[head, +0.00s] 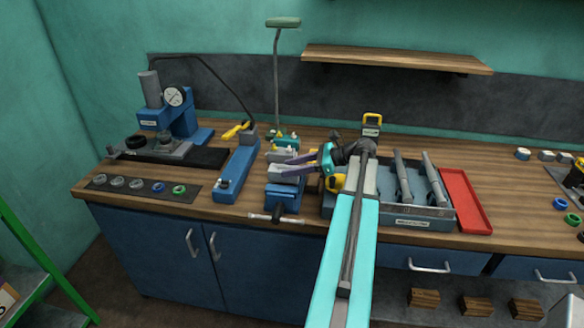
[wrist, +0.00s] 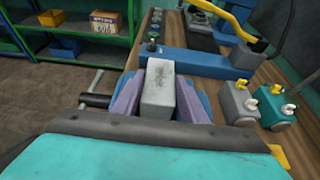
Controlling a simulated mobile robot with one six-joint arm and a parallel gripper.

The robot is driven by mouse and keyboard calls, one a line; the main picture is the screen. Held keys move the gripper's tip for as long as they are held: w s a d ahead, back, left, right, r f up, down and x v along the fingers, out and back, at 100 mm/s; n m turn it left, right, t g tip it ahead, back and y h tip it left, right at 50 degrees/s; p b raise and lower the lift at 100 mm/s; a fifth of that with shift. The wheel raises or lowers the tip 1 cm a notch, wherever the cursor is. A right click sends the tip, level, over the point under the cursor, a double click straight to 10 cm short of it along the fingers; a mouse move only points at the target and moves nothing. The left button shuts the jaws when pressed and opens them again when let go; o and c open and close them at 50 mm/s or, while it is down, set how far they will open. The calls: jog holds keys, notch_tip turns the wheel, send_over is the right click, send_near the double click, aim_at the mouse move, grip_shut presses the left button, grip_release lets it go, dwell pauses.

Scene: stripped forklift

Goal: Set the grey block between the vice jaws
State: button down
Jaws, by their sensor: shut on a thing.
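The grey block (wrist: 158,88) is between the two purple fingers of my gripper (wrist: 156,102) in the wrist view. My gripper is shut on it. In the head view my gripper (head: 299,164) reaches in from the right over the blue vice (head: 282,197) near the bench's front edge. The vice's handle (head: 274,218) sticks out at the front, and its dark screw end (wrist: 95,100) shows left of the fingers in the wrist view. Blue parts show beside the fingers there. The fingers and block hide most of the jaws, so I cannot tell whether the block touches them.
A long blue tool (head: 238,168) lies left of the vice. Small grey and teal units with yellow knobs (head: 283,143) stand behind it. A grey-blue tray (head: 404,211) with cylinders and a red tray (head: 465,200) are to the right. A press with a dial (head: 173,107) stands at the back left.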

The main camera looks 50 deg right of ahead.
jog(key=shift+f, duration=1.25)
dwell(0.9)
jog(key=shift+c, duration=2.2)
grip_release()
jog(key=shift+w+r+p, duration=0.1)
jog(key=shift+r+p, duration=3.35)
jog(key=shift+r, duration=0.55)
jog(key=shift+f, duration=0.1)
